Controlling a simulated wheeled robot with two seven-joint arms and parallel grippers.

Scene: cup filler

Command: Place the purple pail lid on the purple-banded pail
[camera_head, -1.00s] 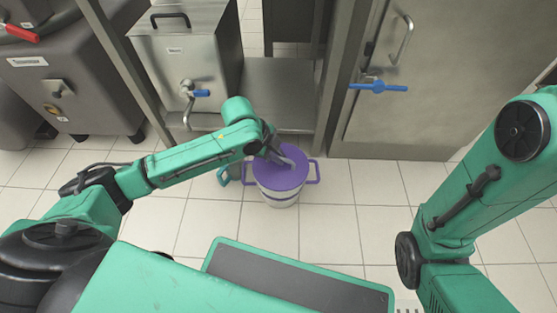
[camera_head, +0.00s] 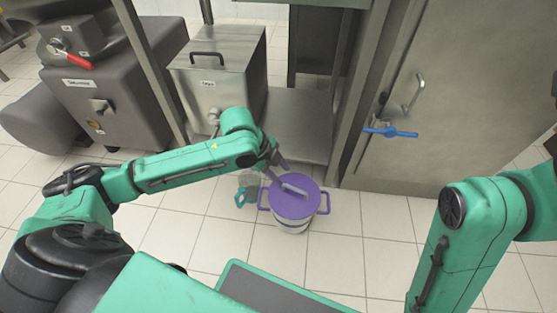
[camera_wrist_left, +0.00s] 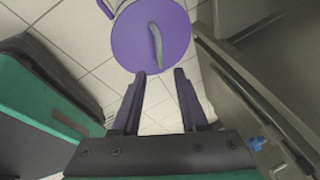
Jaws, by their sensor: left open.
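The purple pail lid (camera_head: 311,205) lies flat over the top of the white pail (camera_head: 293,226), which has a purple band and purple side handles and stands on the floor. The lid has a grey bar handle. In the left wrist view the lid (camera_wrist_left: 135,40) is just beyond my fingertips. My left gripper (camera_head: 280,171) is open and empty at the lid's far left edge; its fingers (camera_wrist_left: 160,72) are apart with nothing between them. The pail's far rim is hidden under the lid. My right arm shows at the right, but its gripper is out of view.
A clear jug with a teal handle (camera_head: 241,197) stands on the floor just left of the pail. Behind are a steel tank (camera_head: 222,85), a low steel shelf (camera_head: 300,125) and a steel door with a blue lever (camera_head: 390,132). Floor tiles right of the pail are clear.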

